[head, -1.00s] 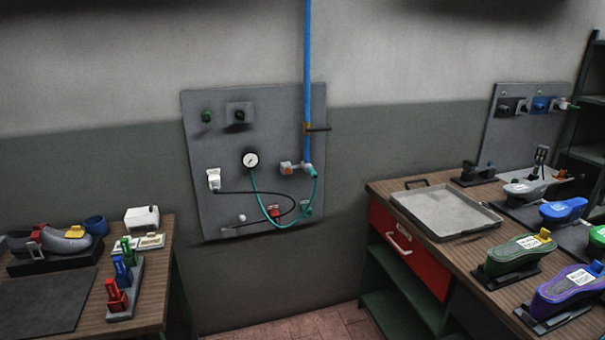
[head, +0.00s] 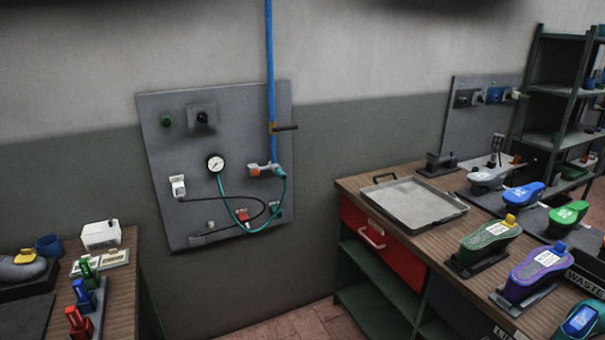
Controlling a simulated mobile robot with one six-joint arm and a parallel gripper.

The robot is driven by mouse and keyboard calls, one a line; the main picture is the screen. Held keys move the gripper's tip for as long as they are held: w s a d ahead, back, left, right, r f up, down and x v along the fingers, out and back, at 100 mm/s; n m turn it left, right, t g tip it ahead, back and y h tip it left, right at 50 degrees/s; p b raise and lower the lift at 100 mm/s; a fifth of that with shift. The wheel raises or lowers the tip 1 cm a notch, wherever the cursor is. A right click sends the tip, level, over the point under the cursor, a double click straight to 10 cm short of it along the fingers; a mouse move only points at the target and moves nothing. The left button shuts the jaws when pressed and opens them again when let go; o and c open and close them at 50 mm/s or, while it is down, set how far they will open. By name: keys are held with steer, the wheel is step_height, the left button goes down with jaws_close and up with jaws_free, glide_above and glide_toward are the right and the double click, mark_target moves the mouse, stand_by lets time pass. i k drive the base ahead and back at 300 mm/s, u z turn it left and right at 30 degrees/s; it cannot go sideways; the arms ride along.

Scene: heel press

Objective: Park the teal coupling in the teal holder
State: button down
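A teal hose (head: 232,212) hangs in a loop on the grey wall panel, from below the round gauge (head: 216,163) up to the foot of the blue pipe. A teal coupling (head: 279,172) is at the hose's upper right end, beside the grey and orange fitting (head: 258,170); whether it is locked on cannot be told. A small teal piece, apparently the teal holder (head: 276,209), sits lower on the panel near its right edge, partly behind the hose. My gripper is not in view.
A black cable (head: 232,200) runs from a white fitting (head: 178,187) across the panel. A red holder (head: 242,215) sits below. A bench with a grey tray (head: 412,203) and shoe forms stands right, another bench (head: 118,290) left. Bare floor (head: 300,325) shows between.

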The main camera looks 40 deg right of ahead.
mark_target(282, 175)
steer(key=z, duration=4.3)
steer(key=i, duration=0.1)
steer(key=u, duration=3.15)
steer(key=k, duration=0.9)
steer(key=u, duration=0.2)
steer(key=i, duration=0.7)
steer(key=z, duration=0.05)
